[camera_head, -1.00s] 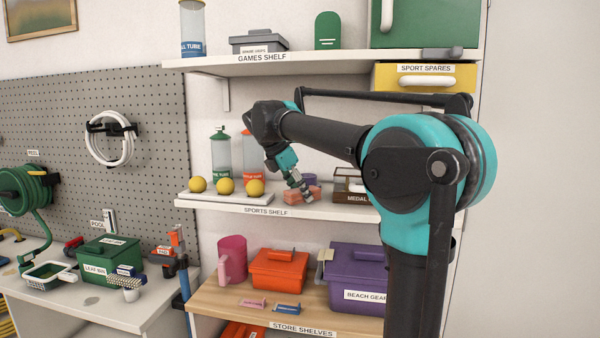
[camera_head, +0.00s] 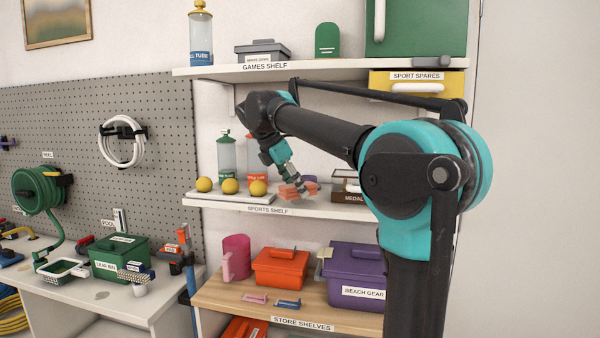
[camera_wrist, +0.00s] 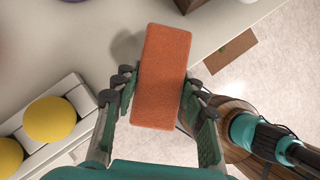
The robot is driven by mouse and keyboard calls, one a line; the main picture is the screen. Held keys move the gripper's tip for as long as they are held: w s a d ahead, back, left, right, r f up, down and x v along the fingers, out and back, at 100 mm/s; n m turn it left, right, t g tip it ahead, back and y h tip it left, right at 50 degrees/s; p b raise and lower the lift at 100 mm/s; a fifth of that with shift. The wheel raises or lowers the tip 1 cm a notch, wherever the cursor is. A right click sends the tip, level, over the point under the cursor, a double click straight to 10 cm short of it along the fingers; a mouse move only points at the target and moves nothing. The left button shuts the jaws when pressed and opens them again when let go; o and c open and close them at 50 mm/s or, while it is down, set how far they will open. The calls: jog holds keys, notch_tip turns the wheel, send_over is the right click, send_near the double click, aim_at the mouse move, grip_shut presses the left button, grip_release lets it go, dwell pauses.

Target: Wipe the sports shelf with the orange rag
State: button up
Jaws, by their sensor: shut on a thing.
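The orange rag (camera_wrist: 162,75) is a rectangular block between the two fingers of my gripper (camera_wrist: 160,88) in the wrist view. My gripper is shut on it. In the head view my gripper (camera_head: 299,188) holds the rag (camera_head: 289,193) low over the sports shelf (camera_head: 235,205), just right of the yellow balls. The rag is at or very near the shelf surface; I cannot tell whether it touches. The shelf is white with a label on its front edge.
Several yellow balls (camera_head: 229,186) sit in a white rack at the shelf's left. Clear tubes (camera_head: 226,155) stand behind them. A brown box (camera_head: 346,190) is to the right, partly behind my arm. The games shelf (camera_head: 215,71) is above, the store shelves (camera_head: 225,295) below.

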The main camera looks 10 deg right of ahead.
jog(key=shift+r, duration=2.35)
